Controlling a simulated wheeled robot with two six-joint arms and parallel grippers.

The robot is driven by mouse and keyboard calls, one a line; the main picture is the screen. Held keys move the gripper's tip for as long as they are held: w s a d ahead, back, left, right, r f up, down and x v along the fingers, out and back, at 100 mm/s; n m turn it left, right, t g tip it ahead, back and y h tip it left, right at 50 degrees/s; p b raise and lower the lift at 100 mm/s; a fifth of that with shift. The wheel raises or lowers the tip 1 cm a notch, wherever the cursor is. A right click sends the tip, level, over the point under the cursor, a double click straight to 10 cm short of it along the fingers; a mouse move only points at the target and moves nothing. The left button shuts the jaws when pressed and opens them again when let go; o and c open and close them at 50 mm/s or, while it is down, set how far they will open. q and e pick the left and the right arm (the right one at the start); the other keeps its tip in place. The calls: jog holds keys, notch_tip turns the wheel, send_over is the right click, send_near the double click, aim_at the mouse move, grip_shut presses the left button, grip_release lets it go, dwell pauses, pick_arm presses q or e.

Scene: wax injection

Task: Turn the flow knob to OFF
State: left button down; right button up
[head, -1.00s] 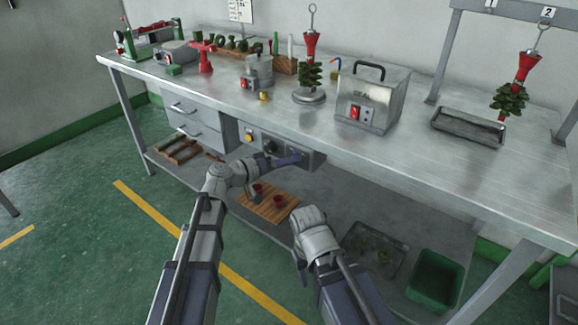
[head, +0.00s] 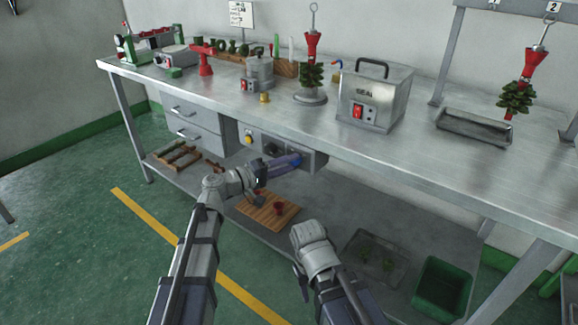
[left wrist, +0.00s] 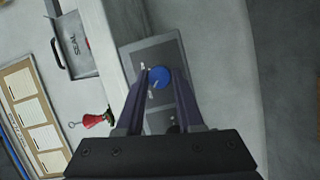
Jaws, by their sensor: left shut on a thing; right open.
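The blue flow knob (left wrist: 158,77) sits on a grey control panel (left wrist: 138,55) under the front edge of the bench. In the left wrist view, my left gripper (left wrist: 160,80) has its two dark fingers on either side of the knob, shut on it. Small white labels on the panel beside the knob are too small to read, so its setting is unclear. In the head view, my left gripper (head: 290,161) reaches the panel's right part and largely covers the knob. My right gripper (head: 302,284) hangs low in front of the bench, open and away from the panel.
The steel bench (head: 420,155) overhangs the panel. A sealing box (head: 375,98) and a wax tree on a stand (head: 311,75) stand on top. The lower shelf holds a wooden board (head: 262,212) and a green bin (head: 440,288). The floor in front is open.

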dwell(0.4)
pick_arm(q)
jog(key=c, duration=0.5)
grip_release()
jog(key=shift+c, duration=0.2)
jog(key=shift+a, duration=0.1)
jog(key=v, duration=0.7)
jog(key=shift+s+a, duration=0.2)
jog(key=shift+a, duration=0.1)
